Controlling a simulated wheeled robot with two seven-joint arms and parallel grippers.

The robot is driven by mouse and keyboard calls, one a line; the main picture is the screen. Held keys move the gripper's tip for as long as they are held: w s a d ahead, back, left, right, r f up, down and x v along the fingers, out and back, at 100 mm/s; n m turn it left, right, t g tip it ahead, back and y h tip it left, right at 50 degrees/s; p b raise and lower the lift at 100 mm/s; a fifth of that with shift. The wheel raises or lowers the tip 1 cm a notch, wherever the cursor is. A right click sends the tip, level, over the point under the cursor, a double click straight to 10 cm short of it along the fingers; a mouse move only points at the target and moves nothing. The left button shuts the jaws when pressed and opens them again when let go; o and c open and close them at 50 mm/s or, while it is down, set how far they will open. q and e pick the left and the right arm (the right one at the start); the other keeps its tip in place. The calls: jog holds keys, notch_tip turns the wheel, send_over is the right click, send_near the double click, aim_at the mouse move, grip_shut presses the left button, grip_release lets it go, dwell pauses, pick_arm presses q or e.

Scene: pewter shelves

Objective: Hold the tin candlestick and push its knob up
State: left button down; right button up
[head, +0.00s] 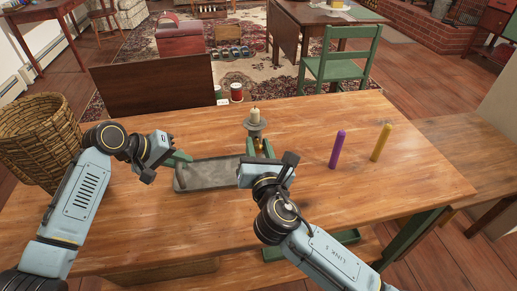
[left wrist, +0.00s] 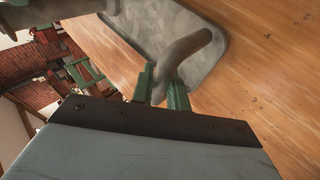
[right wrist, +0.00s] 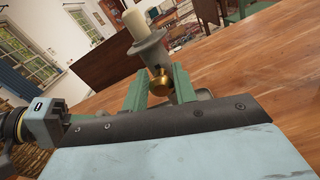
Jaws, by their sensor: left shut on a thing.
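The tin candlestick is grey, with an oblong pan (head: 215,172) on the table. Its socket (head: 255,123) holds a short cream candle (head: 255,112) near the pan's right end. My left gripper (head: 180,160) is shut on the grey bent handle (left wrist: 190,43) at the left end. The handle sits between its green fingers (left wrist: 163,85) in the left wrist view. My right gripper (head: 260,148) is open at the stem. In the right wrist view the brass knob (right wrist: 162,82) shows between its fingers (right wrist: 160,88), below the socket (right wrist: 150,50). Contact with the knob cannot be told.
A purple candle (head: 337,150) and a yellow candle (head: 381,143) stand upright to the right on the wooden table (head: 420,185). A wicker basket (head: 38,140) is beyond the table's left edge. A green chair (head: 345,68) stands behind.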

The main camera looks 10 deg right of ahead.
jog(key=o, duration=0.3)
jog(key=shift+o, duration=0.2)
jog(key=s, duration=1.2)
jog(key=shift+a, duration=0.15)
pick_arm(q)
jog(key=c, duration=1.3)
grip_release()
